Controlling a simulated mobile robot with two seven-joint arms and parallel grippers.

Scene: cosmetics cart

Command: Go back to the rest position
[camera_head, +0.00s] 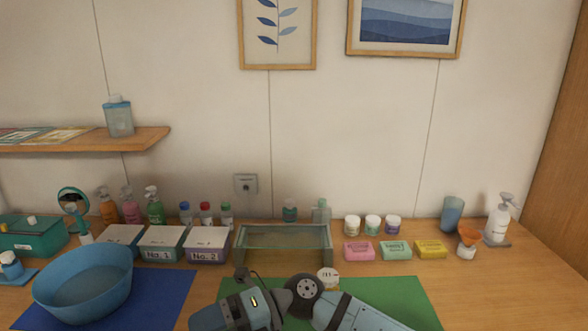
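One of my arms, which looks like the right one, comes in from the bottom right edge. It bends at a dark round joint near the bottom middle. Its end part, seemingly my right gripper (240,312), points to the lower left, above the gap between the blue mat (165,300) and the green mat (400,292). Its fingers cannot be made out, so its opening is unclear. My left gripper is not in view.
A blue basin (85,290) stands on the blue mat. A small labelled jar (327,278) is close behind my arm. A glass box (284,245) stands behind the green mat. Bottles, boxes, soaps and a pump bottle (498,222) line the back. The green mat's right part is clear.

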